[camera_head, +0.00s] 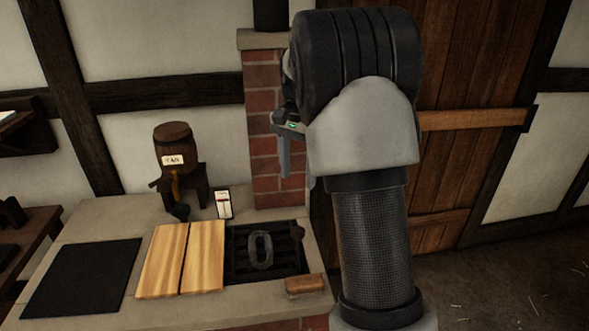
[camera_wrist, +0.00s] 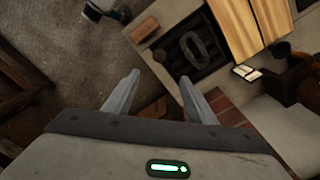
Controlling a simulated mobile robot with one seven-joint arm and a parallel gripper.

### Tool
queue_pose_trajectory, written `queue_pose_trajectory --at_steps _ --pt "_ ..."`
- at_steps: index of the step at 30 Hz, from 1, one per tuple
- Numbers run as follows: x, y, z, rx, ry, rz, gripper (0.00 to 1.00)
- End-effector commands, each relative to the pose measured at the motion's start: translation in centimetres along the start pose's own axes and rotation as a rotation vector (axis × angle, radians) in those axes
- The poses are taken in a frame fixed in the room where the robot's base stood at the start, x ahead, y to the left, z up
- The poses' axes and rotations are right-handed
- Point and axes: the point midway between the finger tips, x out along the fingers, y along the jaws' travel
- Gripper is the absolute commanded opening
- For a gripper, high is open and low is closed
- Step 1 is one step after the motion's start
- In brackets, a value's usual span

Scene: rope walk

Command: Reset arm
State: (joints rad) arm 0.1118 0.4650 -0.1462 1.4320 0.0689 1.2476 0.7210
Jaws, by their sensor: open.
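My gripper (camera_wrist: 160,98) shows in the wrist view with its two fingers spread apart and nothing between them. In the head view my gripper (camera_head: 298,165) is partly hidden behind my own arm, in front of the brick chimney and above the counter's right end. My arm is raised and bent, and stands clear of the counter things.
A stone counter (camera_head: 85,228) carries a black mat (camera_head: 82,277), two pale boards (camera_head: 183,258), a dark grate (camera_head: 238,268) with a grey oval ring (camera_head: 261,250), a brown block (camera_head: 305,284), a small white switch plate (camera_head: 223,204) and a tar barrel (camera_head: 173,146). A wooden door (camera_head: 465,150) stands right.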

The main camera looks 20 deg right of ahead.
Motion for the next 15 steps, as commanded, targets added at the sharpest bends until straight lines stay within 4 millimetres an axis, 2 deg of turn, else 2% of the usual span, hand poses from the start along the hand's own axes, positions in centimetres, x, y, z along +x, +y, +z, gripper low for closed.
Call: queue_pose_trajectory --at_steps 5,8,11,15 --pt "-0.1 0.0 0.1 -0.002 0.0 -0.001 0.51" --pt "-1.1 0.3 0.8 -0.028 0.009 -0.015 0.51" --pt "-3.4 1.2 2.9 -0.1 0.033 -0.051 0.51" --pt "-7.2 3.8 7.8 -0.272 0.093 -0.119 0.51"
